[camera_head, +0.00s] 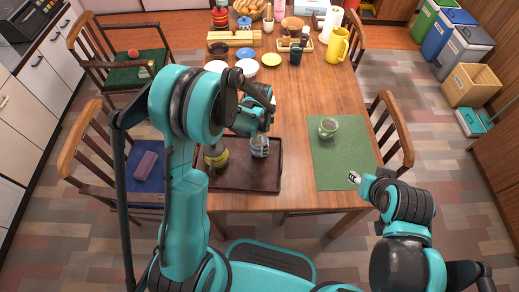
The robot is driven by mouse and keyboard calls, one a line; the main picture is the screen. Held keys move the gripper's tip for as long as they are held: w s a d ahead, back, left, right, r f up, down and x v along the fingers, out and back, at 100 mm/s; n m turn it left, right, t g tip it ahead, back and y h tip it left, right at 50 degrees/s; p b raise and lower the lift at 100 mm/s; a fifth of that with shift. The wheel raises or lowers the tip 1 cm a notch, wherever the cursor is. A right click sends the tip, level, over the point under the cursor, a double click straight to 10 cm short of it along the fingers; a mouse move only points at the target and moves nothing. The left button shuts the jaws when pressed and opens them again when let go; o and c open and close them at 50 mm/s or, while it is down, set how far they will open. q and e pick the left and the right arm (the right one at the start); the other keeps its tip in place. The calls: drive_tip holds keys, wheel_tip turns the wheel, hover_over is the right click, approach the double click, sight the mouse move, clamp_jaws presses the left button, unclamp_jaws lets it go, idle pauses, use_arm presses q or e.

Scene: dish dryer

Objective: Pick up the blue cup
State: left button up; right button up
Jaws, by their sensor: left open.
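A light blue cup (260,148) sits on the dark brown tray (235,182) at the table's front left. My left gripper (261,127) is open just above and behind the cup, pointing toward it. The dark gripper parts overlap, so I cannot tell whether they touch the cup. My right gripper (355,178) is at the table's front right edge, small and partly hidden by its own arm. A dark blue cup (296,54) stands far back on the table.
A yellow-green kettle-like item (216,154) stands left of the cup on the tray. Bowls, plates and a yellow pitcher (338,45) crowd the far end. The table middle is clear.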

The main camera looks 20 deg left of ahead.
use_arm(q)
drive_tip(key=shift+f, duration=0.85)
drive_tip(key=shift+r, duration=0.15)
drive_tip(key=shift+c, duration=0.6)
drive_tip(key=c, duration=1.3)
